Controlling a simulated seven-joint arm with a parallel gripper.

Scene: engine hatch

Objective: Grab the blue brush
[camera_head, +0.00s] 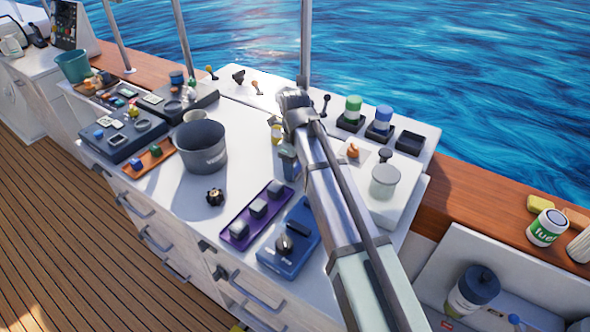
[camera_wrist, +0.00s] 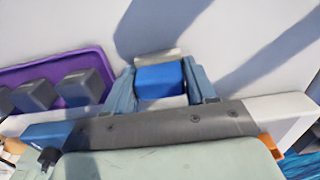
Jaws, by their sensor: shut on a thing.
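The blue brush (camera_wrist: 160,80) shows in the wrist view as a blue block with a pale beige strip along its far edge. It sits between the two blue-grey fingers of my gripper (camera_wrist: 161,92), which is shut on it. The near part of the brush is hidden by the gripper body. In the head view my gripper (camera_head: 288,166) points down over the white counter, right of the grey bucket. I cannot make out the brush clearly there. I cannot tell whether it touches the counter.
A purple tray (camera_head: 236,237) with grey blocks lies close by, also in the wrist view (camera_wrist: 92,56). The grey bucket (camera_head: 202,150), a blue box (camera_head: 292,258) and a small dark knob (camera_head: 215,196) stand around. The white counter (camera_head: 180,205) has some bare room near the bucket.

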